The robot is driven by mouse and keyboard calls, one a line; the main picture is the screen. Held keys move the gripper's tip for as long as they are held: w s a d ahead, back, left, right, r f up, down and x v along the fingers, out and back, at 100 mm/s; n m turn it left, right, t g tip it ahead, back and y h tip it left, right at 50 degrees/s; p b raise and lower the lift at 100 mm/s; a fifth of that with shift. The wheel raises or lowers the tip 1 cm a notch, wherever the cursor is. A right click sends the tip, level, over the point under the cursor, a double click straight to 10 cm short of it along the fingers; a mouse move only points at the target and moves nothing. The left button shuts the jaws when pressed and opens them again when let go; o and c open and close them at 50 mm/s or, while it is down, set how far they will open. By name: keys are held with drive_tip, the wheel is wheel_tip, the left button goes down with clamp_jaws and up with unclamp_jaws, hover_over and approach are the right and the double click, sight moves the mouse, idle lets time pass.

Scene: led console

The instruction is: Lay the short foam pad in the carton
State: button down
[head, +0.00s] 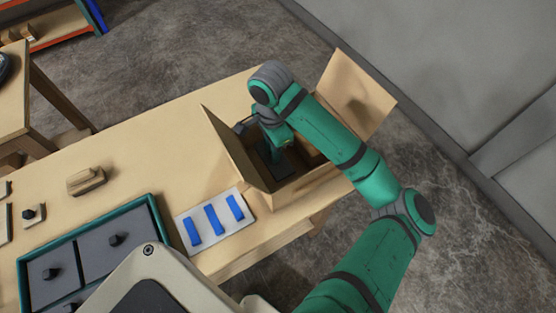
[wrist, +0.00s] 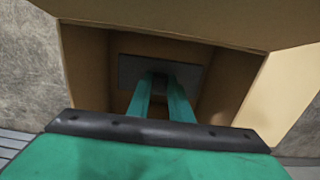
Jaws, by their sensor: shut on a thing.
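The open carton (head: 300,190) stands at the right end of the wooden table with its flaps spread. My gripper (head: 277,153) reaches down into it from above. In the wrist view my gripper's two green fingers (wrist: 160,80) are shut on a dark knob on a flat grey foam pad (wrist: 130,70). The pad lies level inside the carton's brown walls (wrist: 85,65), low down. I cannot tell whether it touches the bottom. In the head view the pad (head: 262,167) is partly hidden by the flap and my gripper.
A green-rimmed tray (head: 150,200) at the lower left holds grey pads with black knobs. A white card with blue strips (head: 212,219) lies between tray and carton. A wooden block (head: 85,181) sits farther left. The carton's raised flaps (head: 235,150) stand close around my arm.

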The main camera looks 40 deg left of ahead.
drive_tip(key=shift+w+f, duration=0.1)
drive_tip(key=shift+f, duration=3.4)
drive_tip(key=c, duration=1.6)
unclamp_jaws()
drive_tip(key=shift+f, duration=0.1)
wheel_tip(320, 180, up, 12)
drive_tip(key=shift+r, duration=0.15)
